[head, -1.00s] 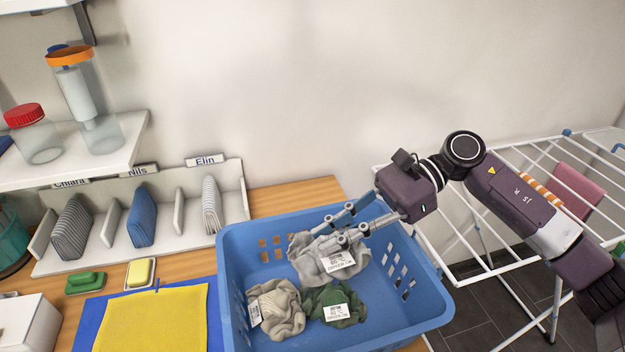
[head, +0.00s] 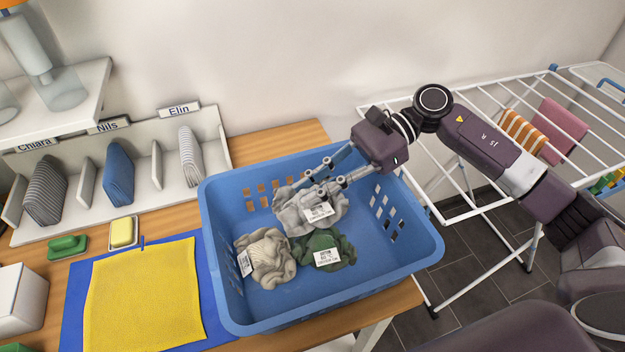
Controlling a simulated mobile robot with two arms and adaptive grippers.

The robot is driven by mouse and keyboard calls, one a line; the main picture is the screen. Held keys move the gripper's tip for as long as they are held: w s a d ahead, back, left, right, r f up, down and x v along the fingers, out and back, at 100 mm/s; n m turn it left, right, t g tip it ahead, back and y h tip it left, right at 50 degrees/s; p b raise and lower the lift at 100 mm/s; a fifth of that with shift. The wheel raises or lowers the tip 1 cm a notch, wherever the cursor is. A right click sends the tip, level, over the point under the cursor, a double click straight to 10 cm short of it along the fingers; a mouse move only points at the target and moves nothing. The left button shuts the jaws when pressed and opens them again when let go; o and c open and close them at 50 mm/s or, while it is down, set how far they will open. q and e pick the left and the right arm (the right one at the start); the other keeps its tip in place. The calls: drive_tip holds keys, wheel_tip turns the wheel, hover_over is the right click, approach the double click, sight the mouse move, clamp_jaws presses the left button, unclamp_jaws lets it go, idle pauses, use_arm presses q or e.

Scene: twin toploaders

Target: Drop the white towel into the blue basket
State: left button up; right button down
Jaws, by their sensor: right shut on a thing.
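The blue basket (head: 225,292) stands on the wooden table. Three crumpled cloths with white labels lie in it: a beige one (head: 268,262), a dark green one (head: 326,248) and a pale grey-white one (head: 292,216) at the back, which looks like the white towel. My right gripper (head: 306,194) reaches over the basket's back right rim, fingers pointing down left, and is shut on the pale towel inside the basket. Its fingers partly cover that towel. Whether the towel rests on the basket floor is hard to tell. My left gripper is not in view.
A white drying rack (head: 455,150) with an orange-striped cloth (head: 523,135) and a pink cloth (head: 560,128) stands at right. A yellow cloth (head: 145,295) lies left of the basket. Behind are a name-labelled divider rack (head: 215,170), a sponge (head: 122,232) and a green brush (head: 67,247).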

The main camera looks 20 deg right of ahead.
drive_tip(key=c, duration=1.8)
unclamp_jaws()
drive_tip(key=shift+w, duration=0.1)
drive_tip(key=shift+o, duration=0.2)
drive_tip(key=v, duration=1.2)
drive_tip(key=shift+f, duration=0.1)
